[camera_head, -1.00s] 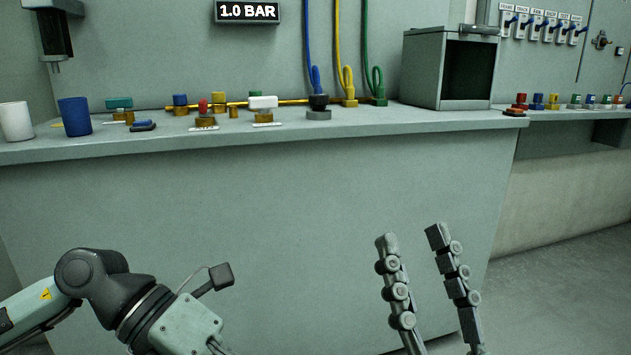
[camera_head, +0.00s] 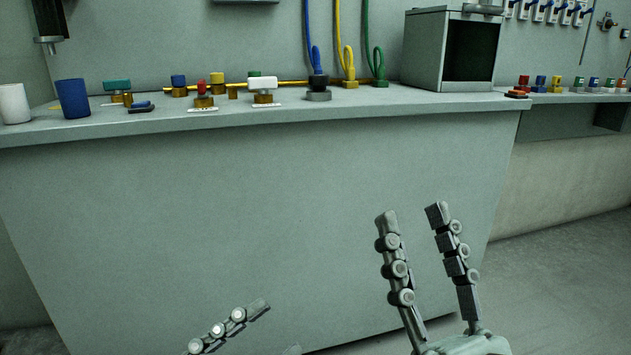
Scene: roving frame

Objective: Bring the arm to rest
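My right gripper (camera_head: 412,215) is in the lower right of the head view, in front of the bench's front panel. Its two fingers point up and stand apart with nothing between them. My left gripper (camera_head: 277,328) is at the bottom edge, left of centre. One finger shows, slanting up to the right, with its pads facing an empty gap. A small grey tip at the bottom edge seems to be its other finger; the rest is cut off. Both grippers appear below the bench top, clear of the things on it.
The grey bench (camera_head: 215,125) carries a white cup (camera_head: 14,104), a blue cup (camera_head: 73,98), several coloured valves and a plugged blue cable (camera_head: 318,60). An open-fronted grey box (camera_head: 425,50) stands to the right. Floor (camera_head: 560,280) shows free at the lower right.

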